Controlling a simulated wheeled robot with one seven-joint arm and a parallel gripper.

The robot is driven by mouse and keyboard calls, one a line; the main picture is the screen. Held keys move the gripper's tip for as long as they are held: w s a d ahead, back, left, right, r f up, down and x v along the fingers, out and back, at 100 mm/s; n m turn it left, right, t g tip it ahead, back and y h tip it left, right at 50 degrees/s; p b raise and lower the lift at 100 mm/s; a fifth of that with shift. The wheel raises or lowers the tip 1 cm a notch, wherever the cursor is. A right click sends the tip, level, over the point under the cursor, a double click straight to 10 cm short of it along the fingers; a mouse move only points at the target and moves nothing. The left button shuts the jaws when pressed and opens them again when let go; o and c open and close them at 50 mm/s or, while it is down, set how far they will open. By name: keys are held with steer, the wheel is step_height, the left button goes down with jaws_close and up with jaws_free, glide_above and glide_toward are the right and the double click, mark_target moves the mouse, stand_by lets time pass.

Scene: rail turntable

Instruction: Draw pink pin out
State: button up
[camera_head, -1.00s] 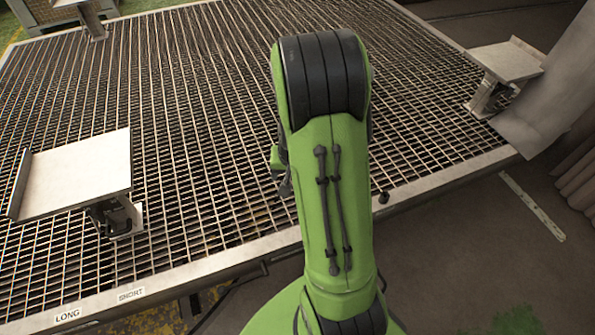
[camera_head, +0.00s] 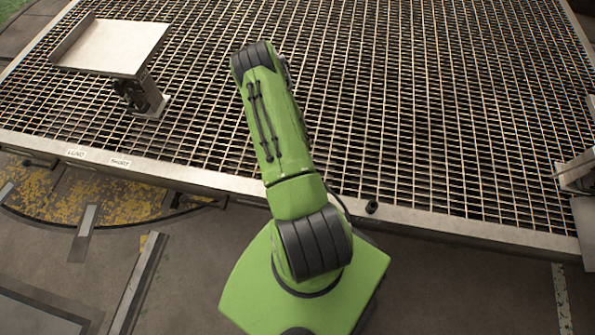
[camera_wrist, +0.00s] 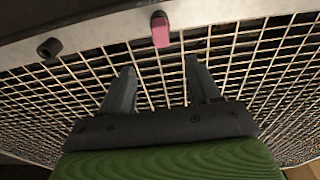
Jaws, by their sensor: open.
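The pink pin (camera_wrist: 160,31) shows in the wrist view at the top, at the metal rim of the grated platform. It has a dark end at its top. My gripper (camera_wrist: 158,78) is open, with its two grey fingers spread over the grating and nothing between them. The pin lies beyond the fingertips, roughly in line with the gap between them, and apart from them. In the head view my green arm hides the gripper, and I cannot make out the pink pin there.
A dark knob (camera_wrist: 49,48) sits on the rim left of the pin; a dark knob (camera_head: 372,207) also shows on the front rim in the head view. A metal plate on a post (camera_head: 110,46) stands at the left. LONG (camera_head: 76,154) and SHORT (camera_head: 121,162) labels mark the platform's edge.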

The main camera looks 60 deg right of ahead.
steer(key=f+b, duration=0.1)
steer(key=f, duration=0.4)
steer(key=d+f+b, duration=0.1)
steer(key=f+b, duration=0.1)
steer(key=f, duration=0.3)
steer(key=f+b, duration=0.1)
steer(key=f, duration=0.4)
steer(key=shift+w+d+f+b, duration=0.1)
steer(key=shift+w+d+b, duration=0.15)
steer(key=shift+w+b, duration=0.15)
steer(key=shift+c, duration=0.4)
jaws_close()
steer(key=shift+r, duration=0.2)
